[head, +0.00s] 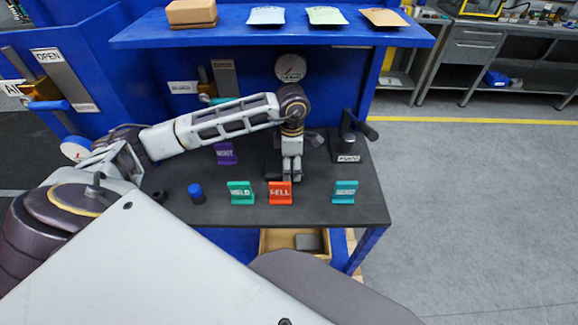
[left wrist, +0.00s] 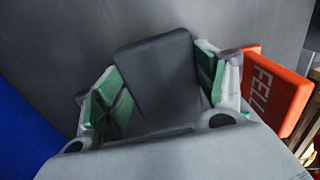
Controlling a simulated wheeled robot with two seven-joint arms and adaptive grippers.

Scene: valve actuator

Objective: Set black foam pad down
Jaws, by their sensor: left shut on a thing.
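My left gripper (head: 291,174) points down over the dark table, behind the red FELL sign. In the left wrist view the black foam pad (left wrist: 158,78) stands between the green-lined fingers (left wrist: 158,95) of my left gripper, which is shut on it. The pad is hard to make out against the dark tabletop in the head view. Whether its lower edge touches the table cannot be told. My right gripper is out of view.
The table (head: 365,205) bears a red FELL sign (head: 280,193), a green HELD sign (head: 241,192), a teal sign (head: 345,191), a purple sign (head: 226,153), a blue-capped piece (head: 196,193) and a black press-like device (head: 350,140). A wooden box (head: 268,243) sits below.

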